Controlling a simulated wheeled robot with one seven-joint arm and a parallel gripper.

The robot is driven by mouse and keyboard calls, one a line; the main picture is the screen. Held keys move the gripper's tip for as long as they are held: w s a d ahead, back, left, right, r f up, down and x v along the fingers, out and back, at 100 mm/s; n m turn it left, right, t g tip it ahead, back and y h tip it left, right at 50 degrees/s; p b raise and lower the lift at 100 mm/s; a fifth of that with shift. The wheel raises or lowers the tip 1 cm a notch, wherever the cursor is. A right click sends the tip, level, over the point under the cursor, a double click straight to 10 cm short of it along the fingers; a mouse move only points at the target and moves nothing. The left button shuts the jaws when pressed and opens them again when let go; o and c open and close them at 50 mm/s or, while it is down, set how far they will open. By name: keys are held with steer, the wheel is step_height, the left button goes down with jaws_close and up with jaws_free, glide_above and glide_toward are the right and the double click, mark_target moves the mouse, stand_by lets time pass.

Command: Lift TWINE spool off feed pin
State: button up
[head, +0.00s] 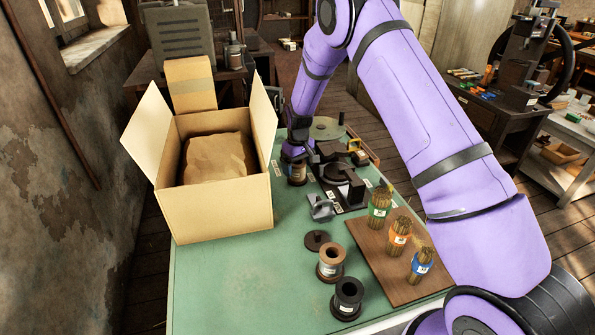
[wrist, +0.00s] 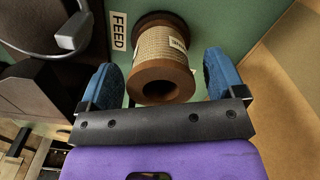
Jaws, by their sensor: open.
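The twine spool (wrist: 158,45) has brown wooden flanges, a beige wound middle and a small white tag. It stands beside a FEED label (wrist: 118,31) on the green table top. It also shows in the head view (head: 297,174), partly hidden by my arm's end. My gripper (wrist: 160,80) is open, with one blue fingertip on each side of the spool and a visible gap at each side. In the head view my gripper (head: 296,152) is over the spool, its fingers hard to make out. The feed pin is not visible; the spool's dark centre hole faces my wrist camera.
An open cardboard box (head: 222,212) with brown paper stands left of the spool. A dark press fixture (head: 338,178) is close on the right. Two spools (head: 331,262) (head: 347,297) and a wooden board (head: 384,268) with several tied bundles are nearer the front. The front-left table top is clear.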

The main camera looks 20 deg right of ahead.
steer(key=shift+f, duration=0.9)
steer(key=c, duration=1.1)
steer(key=shift+o, duration=0.2)
